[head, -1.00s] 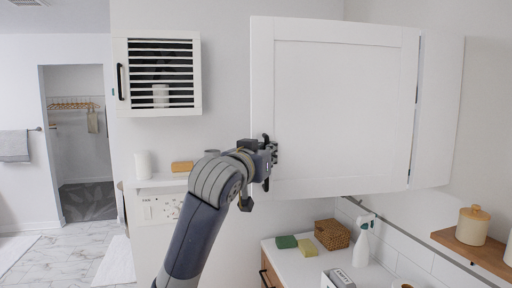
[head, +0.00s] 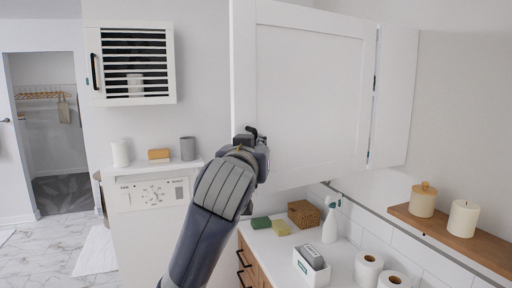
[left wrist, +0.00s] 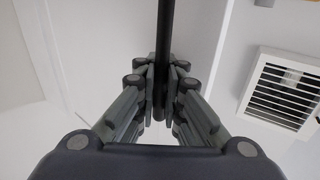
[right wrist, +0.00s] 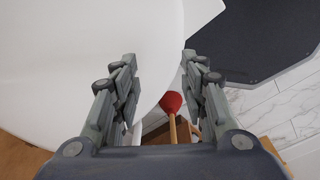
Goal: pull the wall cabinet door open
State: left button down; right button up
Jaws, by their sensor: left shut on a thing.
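The white wall cabinet door (head: 310,90) stands ajar at an angle, its right edge beside the white cabinet body (head: 397,100). My left gripper (head: 257,148) is at the lower left of the door. In the left wrist view, its fingers (left wrist: 163,85) are shut around the dark bar handle (left wrist: 166,30). In the head view the gripper hides most of the handle. My right gripper (right wrist: 158,85) shows only in the right wrist view; its fingers are apart with nothing between them. The cabinet's inside is hidden.
A louvred cabinet (head: 136,65) hangs at the left. Below the door, a counter (head: 285,250) holds a basket (head: 304,213), a spray bottle (head: 330,222) and paper rolls (head: 368,268). A wooden shelf (head: 455,240) is at right. A red plunger (right wrist: 171,102) is below my right gripper.

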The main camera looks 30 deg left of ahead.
pick_arm(q)
jog(key=c, duration=2)
grip_release()
jog(key=shift+s+a, duration=0.1)
jog(key=shift+a, duration=0.1)
pick_arm(e)
jog(key=shift+w, duration=0.1)
pick_arm(q)
jog(key=shift+s+a, duration=0.15)
jog(key=shift+s, duration=0.05)
pick_arm(e)
jog(key=shift+d, duration=0.5)
pick_arm(q)
jog(key=shift+s+d, duration=0.15)
jog(key=shift+d, duration=0.1)
pick_arm(e)
jog(key=shift+a, duration=0.2)
pick_arm(q)
jog(key=v, duration=1.1)
jog(key=shift+s, duration=0.3)
jog(key=shift+a, duration=0.1)
